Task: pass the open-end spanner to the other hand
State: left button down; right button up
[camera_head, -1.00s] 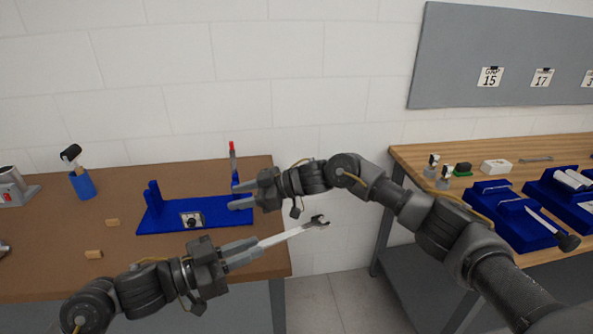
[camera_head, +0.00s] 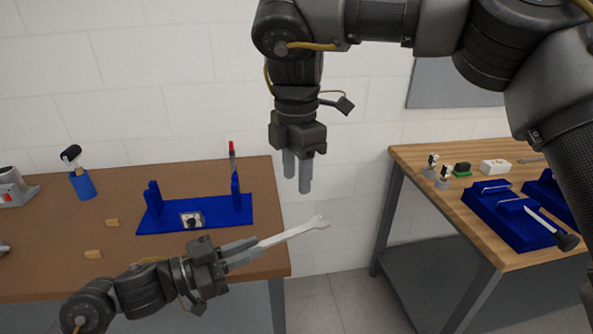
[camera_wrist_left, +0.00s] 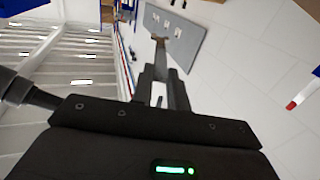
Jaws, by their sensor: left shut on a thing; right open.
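The open-end spanner (camera_head: 293,232) is a pale metal bar with its open jaw pointing up and to the right in the head view. My left gripper (camera_head: 242,252) is shut on its near end and holds it out past the right edge of the brown table. In the left wrist view the spanner (camera_wrist_left: 160,50) sticks out ahead from between the left gripper's fingers (camera_wrist_left: 163,90). My right gripper (camera_head: 298,172) is open and empty. It points down above the spanner's free end, apart from it in the picture.
A wooden bench (camera_head: 425,172) with blue trays (camera_head: 510,225) stands at the right. A gap with floor lies between them.

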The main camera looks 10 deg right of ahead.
aim_at(297, 229)
notch_tip(297, 229, down, 12)
jog(key=shift+f, duration=0.1)
dwell(0.5)
jog(key=shift+c, duration=0.3)
grip_shut()
pick_arm(q)
jog(key=c, duration=1.3)
grip_release()
